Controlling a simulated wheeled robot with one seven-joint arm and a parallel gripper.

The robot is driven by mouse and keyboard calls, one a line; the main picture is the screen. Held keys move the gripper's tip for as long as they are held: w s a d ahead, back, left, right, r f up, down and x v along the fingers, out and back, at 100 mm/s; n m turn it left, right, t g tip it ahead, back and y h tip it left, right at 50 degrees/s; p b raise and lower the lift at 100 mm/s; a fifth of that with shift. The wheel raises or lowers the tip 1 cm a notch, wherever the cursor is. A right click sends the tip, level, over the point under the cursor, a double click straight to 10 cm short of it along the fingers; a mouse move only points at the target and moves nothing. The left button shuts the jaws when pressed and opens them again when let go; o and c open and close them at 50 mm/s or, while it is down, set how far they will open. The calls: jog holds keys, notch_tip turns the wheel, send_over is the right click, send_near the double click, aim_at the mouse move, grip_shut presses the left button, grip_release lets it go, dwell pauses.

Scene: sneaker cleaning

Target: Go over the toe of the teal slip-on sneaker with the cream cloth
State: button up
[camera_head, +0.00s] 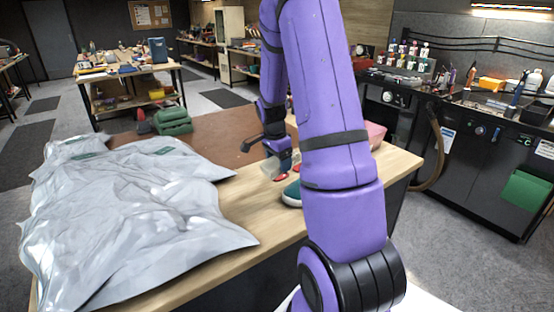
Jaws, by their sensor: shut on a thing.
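The teal slip-on sneaker (291,194) is on the wooden table (262,212). Only its teal end with a white sole edge shows; my purple arm hides the rest. My gripper (284,173) is low over the table, just beyond and above the visible part of the sneaker. It is shut on a small pale piece, the cream cloth (269,168), which shows at its left side. The fingers show red near their tips. I cannot tell whether the cloth touches the sneaker.
Large grey plastic bags (130,215) cover the table's left side. A brown mat (215,135) lies at the back with a green object (172,121) at its far left. A pink container (375,135) stands right of my arm, partly hidden. A strip of bare wood runs along the front.

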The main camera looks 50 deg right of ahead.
aim_at(295, 193)
jog(key=shift+s+d+f, duration=0.1)
jog(key=shift+d+f, duration=0.15)
jog(key=shift+f, duration=0.6)
jog(key=shift+s+d+f, duration=0.1)
jog(key=shift+d+f, duration=0.1)
jog(key=shift+f, duration=0.65)
jog(key=shift+d+f, duration=0.25)
jog(key=shift+f, duration=0.6)
jog(key=shift+s+d+f, duration=0.1)
jog(key=shift+d+f, duration=0.15)
jog(key=shift+f, duration=0.6)
jog(key=shift+s+a, duration=0.45)
jog(key=shift+s, duration=0.85)
jog(key=shift+s+a, duration=0.45)
jog(key=shift+s, duration=0.85)
jog(key=shift+s+a, duration=0.45)
jog(key=shift+s, duration=0.85)
jog(key=shift+f, duration=0.15)
jog(key=shift+w, duration=0.1)
jog(key=shift+w+d, duration=0.4)
jog(key=shift+w, duration=0.45)
jog(key=shift+c, duration=0.9)
jog(key=shift+w+d, duration=0.35)
jog(key=shift+w, duration=0.65)
jog(key=shift+w+d, duration=0.3)
jog(key=shift+w, duration=0.65)
jog(key=shift+w+d, duration=0.35)
jog(key=shift+w, duration=0.65)
